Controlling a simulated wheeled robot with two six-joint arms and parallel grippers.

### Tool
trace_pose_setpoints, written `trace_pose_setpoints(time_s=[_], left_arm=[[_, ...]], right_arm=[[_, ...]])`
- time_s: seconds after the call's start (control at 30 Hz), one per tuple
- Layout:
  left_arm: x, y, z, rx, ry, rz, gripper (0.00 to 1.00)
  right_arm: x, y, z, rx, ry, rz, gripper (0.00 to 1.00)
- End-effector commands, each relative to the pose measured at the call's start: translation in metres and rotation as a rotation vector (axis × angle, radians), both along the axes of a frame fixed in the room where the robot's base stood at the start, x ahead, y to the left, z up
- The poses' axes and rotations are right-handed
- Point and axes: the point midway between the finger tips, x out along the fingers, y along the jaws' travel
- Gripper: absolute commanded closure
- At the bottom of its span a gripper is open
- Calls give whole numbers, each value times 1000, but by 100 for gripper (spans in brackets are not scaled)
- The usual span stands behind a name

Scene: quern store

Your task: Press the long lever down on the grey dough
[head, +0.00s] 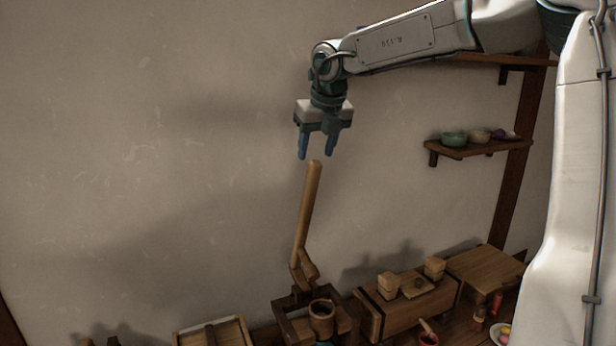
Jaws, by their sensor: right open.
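The long wooden lever (306,212) stands up, tilted slightly right at its top, from a wooden press frame (290,328) at the bottom of the head view. A round wooden cup (321,318) sits at the front of the frame. My right gripper (317,153) is open, fingers pointing down, just above the lever's top end. It looks empty, and I cannot tell whether the fingers touch the lever. I cannot make out the grey dough. My left gripper is out of view.
A wooden box with blocks on it (408,307) stands right of the press. A shallow tray (214,333) lies to its left. A wall shelf (475,150) holds small bowls at the right. The plain wall left of the lever is clear.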

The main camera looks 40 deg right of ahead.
Motion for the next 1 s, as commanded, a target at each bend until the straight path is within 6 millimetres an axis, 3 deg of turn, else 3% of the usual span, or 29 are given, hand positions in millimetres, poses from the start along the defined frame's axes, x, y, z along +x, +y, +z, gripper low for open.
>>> trace_pose_setpoints(time_s=[0.43, 0.6, 0.9, 1.0], left_arm=[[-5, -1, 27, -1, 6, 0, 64], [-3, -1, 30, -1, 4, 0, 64], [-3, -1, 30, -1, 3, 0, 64], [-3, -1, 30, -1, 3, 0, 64]], right_arm=[[28, -9, -71, 3, 2, 1, 51], [32, -10, -83, 3, 0, 0, 51], [33, -11, -85, 4, -2, 1, 51], [33, -11, -85, 4, -2, 1, 71]])
